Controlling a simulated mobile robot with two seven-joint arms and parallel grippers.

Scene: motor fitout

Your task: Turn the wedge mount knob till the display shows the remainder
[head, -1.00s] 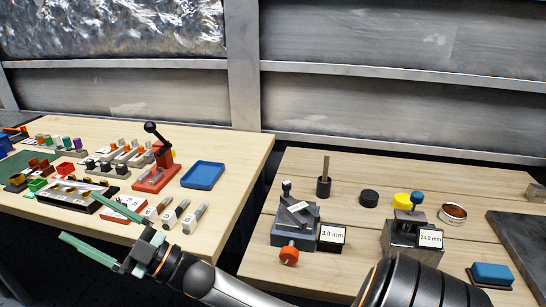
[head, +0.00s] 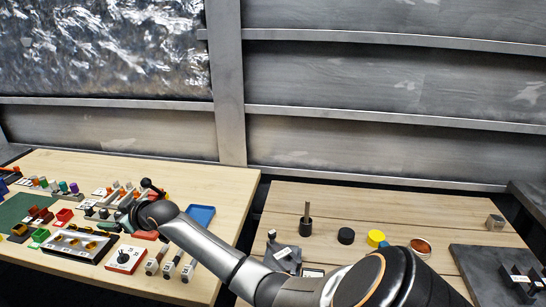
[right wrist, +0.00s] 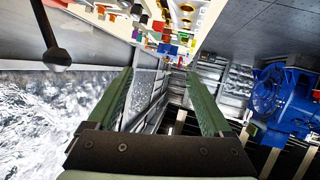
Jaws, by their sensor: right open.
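The grey wedge-like mount (head: 284,256) stands on the right-hand table in the head view, partly behind my right arm. Only the top edge of its display (head: 313,272) shows, so the reading is hidden. Its orange knob is hidden behind my arm. My right gripper (head: 128,212) is over the left table beside the red lever press, well away from the mount. In the right wrist view it (right wrist: 160,72) is open, with two green fingers apart and nothing between them. My left gripper is not in view.
The press lever's black ball (head: 146,183) is close to my right gripper. A blue tray (head: 201,216), a red dial box (head: 124,259) and small parts crowd the left table. A black cylinder (head: 346,236) and yellow disc (head: 376,238) stand behind my arm.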

